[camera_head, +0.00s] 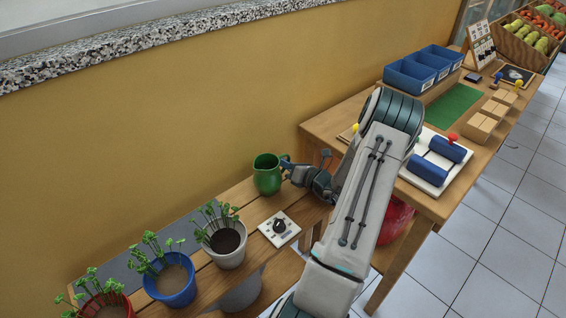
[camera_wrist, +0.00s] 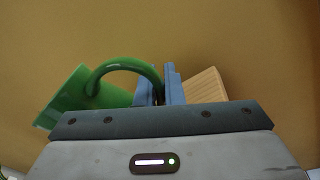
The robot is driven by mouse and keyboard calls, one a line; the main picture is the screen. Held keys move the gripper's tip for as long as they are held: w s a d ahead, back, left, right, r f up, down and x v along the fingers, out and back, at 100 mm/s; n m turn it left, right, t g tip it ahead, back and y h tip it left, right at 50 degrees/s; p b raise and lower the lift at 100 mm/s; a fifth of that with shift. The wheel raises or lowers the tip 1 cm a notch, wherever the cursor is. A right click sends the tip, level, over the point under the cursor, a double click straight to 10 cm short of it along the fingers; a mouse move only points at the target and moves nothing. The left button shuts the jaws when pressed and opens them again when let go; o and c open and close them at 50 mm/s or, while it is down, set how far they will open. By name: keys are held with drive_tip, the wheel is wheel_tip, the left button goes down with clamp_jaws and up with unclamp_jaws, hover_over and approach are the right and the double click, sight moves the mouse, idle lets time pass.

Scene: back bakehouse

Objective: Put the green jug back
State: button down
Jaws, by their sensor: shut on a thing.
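The green jug (camera_head: 268,178) is upright at the back of the low wooden bench (camera_head: 262,211), near the yellow wall. My gripper (camera_head: 289,169) is at the jug's right side, shut on its handle. In the wrist view the green jug (camera_wrist: 78,97) is left of my gripper (camera_wrist: 160,88), and its curved handle runs in between the blue fingers. Whether the jug's base touches the bench cannot be told. Part of the handle is hidden by the fingers.
Pots with plants, white (camera_head: 229,246), blue (camera_head: 173,287) and red (camera_head: 108,306), stand to the left. A white panel with a black knob (camera_head: 279,227) lies in front of the jug. A higher table (camera_head: 433,205) with blue bins (camera_head: 411,76) stands right, behind my arm.

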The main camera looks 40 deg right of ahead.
drive_tip(key=shift+f, duration=0.15)
drive_tip(key=c, duration=1.5)
unclamp_jaws()
drive_tip(key=shift+c, duration=0.2)
drive_tip(key=shift+s+r, duration=0.15)
drive_tip(key=shift+r, duration=0.05)
drive_tip(key=v, duration=1.1)
drive_tip(key=shift+s+b, duration=0.3)
drive_tip(key=shift+s, duration=0.1)
